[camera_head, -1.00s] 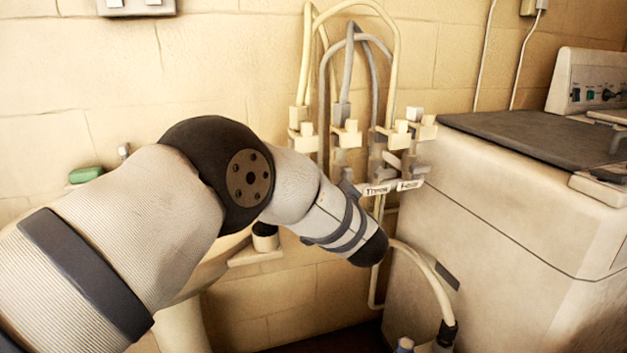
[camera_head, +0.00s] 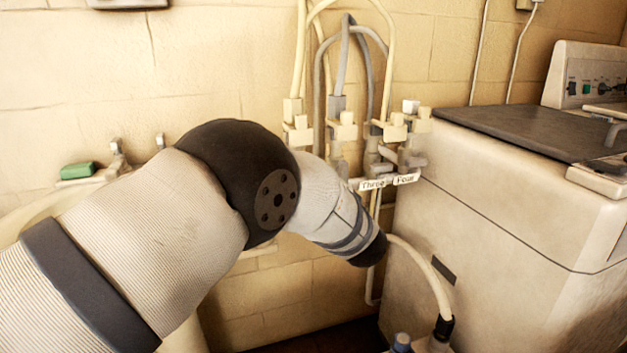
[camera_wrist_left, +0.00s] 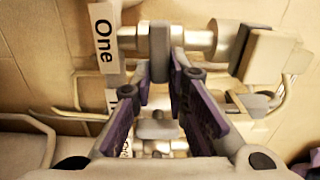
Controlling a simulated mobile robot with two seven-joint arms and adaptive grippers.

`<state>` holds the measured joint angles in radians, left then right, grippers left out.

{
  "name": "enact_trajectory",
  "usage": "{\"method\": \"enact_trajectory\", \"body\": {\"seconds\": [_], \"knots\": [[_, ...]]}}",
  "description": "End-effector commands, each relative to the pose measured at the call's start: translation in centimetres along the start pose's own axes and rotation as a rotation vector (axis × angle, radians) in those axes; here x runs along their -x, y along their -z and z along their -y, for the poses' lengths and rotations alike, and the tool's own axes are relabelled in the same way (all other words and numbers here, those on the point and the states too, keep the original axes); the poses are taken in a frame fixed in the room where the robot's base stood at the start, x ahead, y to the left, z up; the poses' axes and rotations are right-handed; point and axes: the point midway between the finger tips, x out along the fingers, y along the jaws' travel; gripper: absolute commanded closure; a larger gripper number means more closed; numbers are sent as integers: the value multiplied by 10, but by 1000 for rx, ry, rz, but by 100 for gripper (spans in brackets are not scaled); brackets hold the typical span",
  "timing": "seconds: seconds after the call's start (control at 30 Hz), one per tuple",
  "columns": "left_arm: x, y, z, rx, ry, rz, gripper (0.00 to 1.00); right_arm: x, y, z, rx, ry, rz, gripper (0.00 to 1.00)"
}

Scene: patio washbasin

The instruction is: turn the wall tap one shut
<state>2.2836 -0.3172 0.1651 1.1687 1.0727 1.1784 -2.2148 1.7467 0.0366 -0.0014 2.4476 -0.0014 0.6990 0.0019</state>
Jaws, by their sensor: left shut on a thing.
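In the left wrist view, wall tap one is at the top centre, with a white label reading "One" (camera_wrist_left: 104,42) beside it on the left. My left gripper (camera_wrist_left: 160,78) has its two dark purple fingers on either side of the tap's grey handle (camera_wrist_left: 159,52), shut on it. A pale tap body runs across behind the handle. In the head view my left arm reaches in from the left and hides tap one and the gripper. Labels "Three" (camera_head: 372,184) and "Four" (camera_head: 406,179) show below the other taps. My right gripper is not in view.
A washing machine (camera_head: 500,200) stands close on the right. Cream and grey hoses (camera_head: 342,60) loop above the taps, and a pale hose (camera_head: 425,270) curves below. A green block (camera_head: 77,170) lies at the washbasin on the left.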

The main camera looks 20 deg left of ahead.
Motion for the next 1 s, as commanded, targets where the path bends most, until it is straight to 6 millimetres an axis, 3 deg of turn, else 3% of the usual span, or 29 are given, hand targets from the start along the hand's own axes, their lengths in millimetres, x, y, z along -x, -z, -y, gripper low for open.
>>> {"method": "enact_trajectory", "body": {"seconds": [0.67,0.7,0.77,1.0], "knots": [[0,-1,-3,-51,-4,3,100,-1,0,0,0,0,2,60],[0,-1,-3,-51,-4,3,77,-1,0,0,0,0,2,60],[0,-1,-3,-51,-3,2,66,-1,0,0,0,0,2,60],[0,0,-2,-49,-2,1,66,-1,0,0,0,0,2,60]]}}
